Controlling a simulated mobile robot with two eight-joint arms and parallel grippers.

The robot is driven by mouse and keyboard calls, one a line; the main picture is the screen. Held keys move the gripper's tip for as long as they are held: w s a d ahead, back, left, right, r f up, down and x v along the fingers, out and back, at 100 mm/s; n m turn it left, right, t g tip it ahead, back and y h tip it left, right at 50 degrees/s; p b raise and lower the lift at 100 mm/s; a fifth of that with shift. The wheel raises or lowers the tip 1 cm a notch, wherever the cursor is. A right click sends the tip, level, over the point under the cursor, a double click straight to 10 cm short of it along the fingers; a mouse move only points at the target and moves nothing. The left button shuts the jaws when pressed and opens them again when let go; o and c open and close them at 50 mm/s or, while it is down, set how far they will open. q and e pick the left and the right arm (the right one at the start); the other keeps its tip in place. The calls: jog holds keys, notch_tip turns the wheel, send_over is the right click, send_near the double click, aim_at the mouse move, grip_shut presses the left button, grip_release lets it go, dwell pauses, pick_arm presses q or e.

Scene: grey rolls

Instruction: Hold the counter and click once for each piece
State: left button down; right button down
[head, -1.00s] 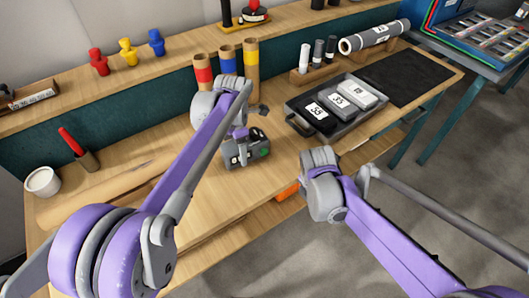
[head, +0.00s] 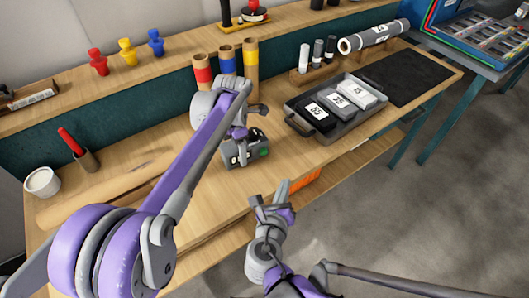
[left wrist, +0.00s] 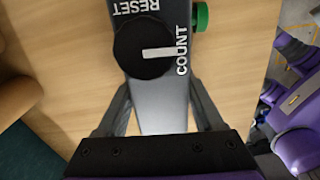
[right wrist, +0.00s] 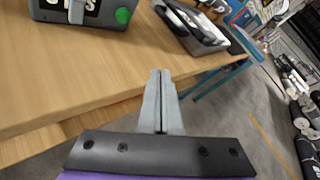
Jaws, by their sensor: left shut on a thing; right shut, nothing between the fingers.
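The counter (head: 236,155) is a dark grey box with a green button (head: 264,152). My left gripper (head: 239,133) is shut on it from above, over the bench. The left wrist view shows the counter's top (left wrist: 163,90) between the fingers, with a black knob and the words RESET and COUNT. My right gripper (head: 282,190) is shut and empty at the bench's front edge, nearer the camera than the counter and apart from it. The right wrist view shows its closed fingers (right wrist: 160,90), with the counter (right wrist: 80,12) and green button (right wrist: 123,15) beyond, upper left.
A grey tray (head: 324,137) holds black, grey and white numbered packs to the right. White, grey and black rolls (head: 318,52) stand behind it. Banded tubes (head: 228,62) stand behind the counter. A dark mat (head: 408,77) lies far right. The bench between counter and tray is clear.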

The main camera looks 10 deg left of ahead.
jog(key=shift+w, duration=0.1)
jog(key=shift+w+a, duration=0.8)
jog(key=shift+w, duration=0.4)
jog(key=shift+w+a, duration=0.85)
jog(key=shift+w, duration=0.35)
jog(key=shift+w+a, duration=0.8)
jog(key=shift+w, duration=0.4)
jog(key=shift+w+a, duration=0.2)
jog(key=shift+w, duration=0.15)
jog(key=shift+w+a, duration=0.3)
jog(key=shift+w, duration=0.1)
dwell(0.6)
jog(key=shift+s+d, duration=0.5)
jog(key=shift+s, duration=0.3)
jog(key=shift+s+d, duration=0.75)
jog(key=shift+s, duration=0.3)
jog(key=shift+s+d, duration=0.7)
jog(key=shift+s, duration=0.3)
